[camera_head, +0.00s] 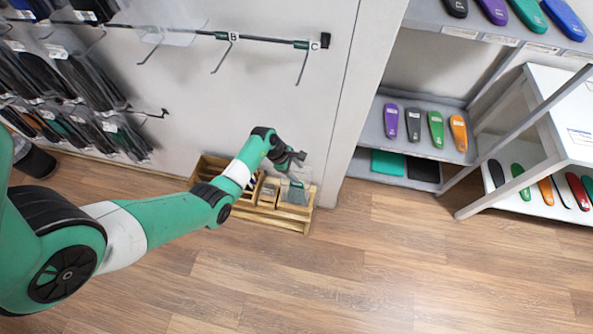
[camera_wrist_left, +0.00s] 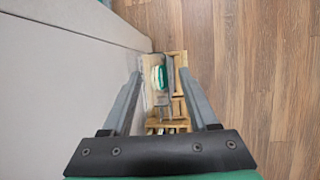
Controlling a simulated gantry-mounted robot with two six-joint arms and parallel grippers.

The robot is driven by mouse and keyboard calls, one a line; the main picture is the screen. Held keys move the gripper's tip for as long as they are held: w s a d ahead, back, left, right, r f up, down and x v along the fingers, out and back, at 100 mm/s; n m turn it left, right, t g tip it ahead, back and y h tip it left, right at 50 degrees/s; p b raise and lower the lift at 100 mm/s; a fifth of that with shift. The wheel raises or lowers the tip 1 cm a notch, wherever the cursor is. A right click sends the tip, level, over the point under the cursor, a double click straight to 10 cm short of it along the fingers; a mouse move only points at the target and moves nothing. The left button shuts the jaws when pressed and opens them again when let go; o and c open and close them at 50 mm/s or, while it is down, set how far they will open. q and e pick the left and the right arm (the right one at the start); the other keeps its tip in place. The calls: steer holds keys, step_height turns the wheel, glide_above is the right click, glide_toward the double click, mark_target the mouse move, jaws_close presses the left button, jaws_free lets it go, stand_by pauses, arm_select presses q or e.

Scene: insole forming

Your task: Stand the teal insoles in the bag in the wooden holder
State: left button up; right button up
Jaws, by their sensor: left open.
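The wooden holder (camera_head: 264,212) stands on the floor against the wall. Its wooden edge also shows in the left wrist view (camera_wrist_left: 182,60), beyond my fingers. A clear bag with a teal insole edge (camera_head: 296,190) is at the holder's right end; the teal and white edges (camera_wrist_left: 159,78) show from above in the left wrist view. The bag appears upright in the end compartment, but its base is hidden. My left gripper (camera_head: 298,157) is open above the holder's right end, its fingers on either side of the bag's line of view. I cannot tell any contact. My right gripper is out of view.
The wall (camera_head: 275,95) rises close beside the holder, with display hooks (camera_head: 302,68) above. Bagged insoles (camera_head: 85,75) hang at the left. Shelves (camera_head: 395,172) with coloured insoles and a white table (camera_head: 560,130) stand right. The wooden floor (camera_head: 400,270) in front is clear.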

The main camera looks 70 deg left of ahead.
arm_select(q)
steer(key=p+v, duration=0.6)
steer(key=v, duration=0.5)
steer(key=shift+r, duration=0.3)
stand_by(0.5)
